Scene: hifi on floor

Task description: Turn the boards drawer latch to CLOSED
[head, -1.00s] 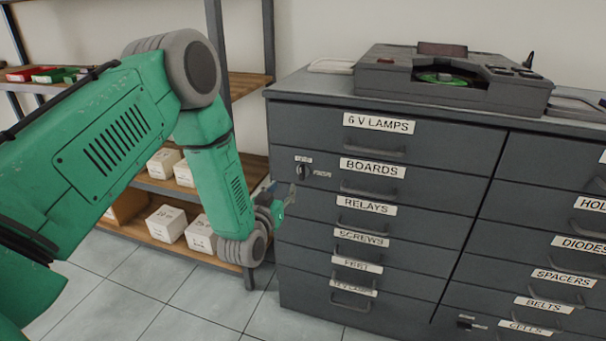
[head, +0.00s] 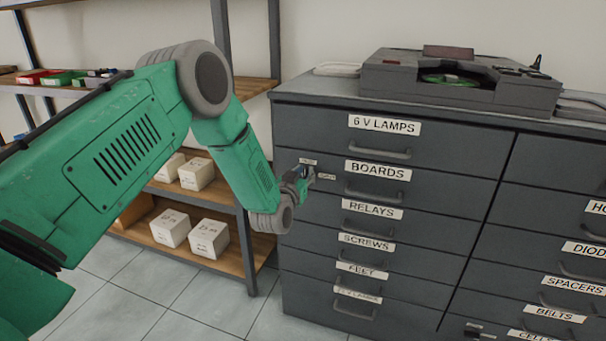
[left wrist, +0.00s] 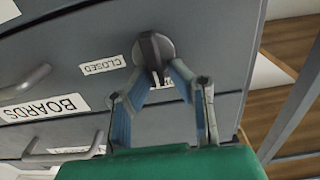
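The boards drawer (head: 420,190) is shut and carries a BOARDS label (head: 378,170). Its latch (left wrist: 152,48) is a round dark knob with a bar; in the left wrist view the bar points down between my fingers. A CLOSED label (left wrist: 103,65) lies to the left of the knob there, across the bar's direction. My left gripper (left wrist: 157,74) is open, with one fingertip on each side of the bar's end; I cannot tell if they touch it. In the head view my left gripper (head: 300,180) covers most of the latch. My right gripper is not in view.
The latch sits on a grey cabinet (head: 400,105) of labelled drawers with bar handles. A dark machine (head: 460,82) stands on top. A shelf unit (head: 232,265) with white boxes (head: 209,238) stands at the left, close to my left arm.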

